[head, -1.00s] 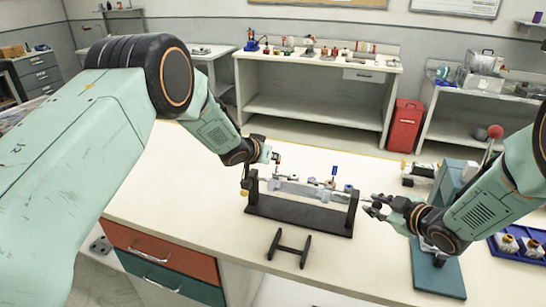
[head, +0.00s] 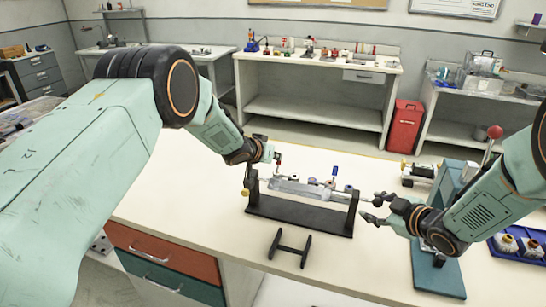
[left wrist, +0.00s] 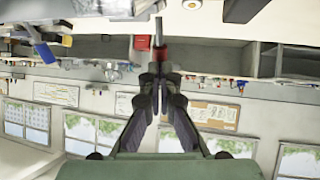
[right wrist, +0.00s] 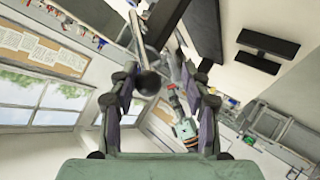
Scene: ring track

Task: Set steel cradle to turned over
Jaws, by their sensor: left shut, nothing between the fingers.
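The steel cradle (head: 303,188) is a pale grey bar held lengthwise between the two uprights of a black stand (head: 300,217). Small parts, one with a blue top (head: 335,171), stand at its right. My left gripper (head: 275,157) is shut and empty above the stand's left end, close to a small red-tipped part (head: 279,160). That red part also shows just beyond the shut fingers in the left wrist view (left wrist: 160,53). My right gripper (head: 368,208) is open at the stand's right end. A dark round knob (right wrist: 148,83) shows between its spread fingers, apparently ungripped.
A small black H-shaped piece (head: 289,247) lies in front of the stand. A teal press with a red-knobbed lever (head: 494,132) stands at the right, beside a blue tray (head: 515,247). The table left of the stand is clear.

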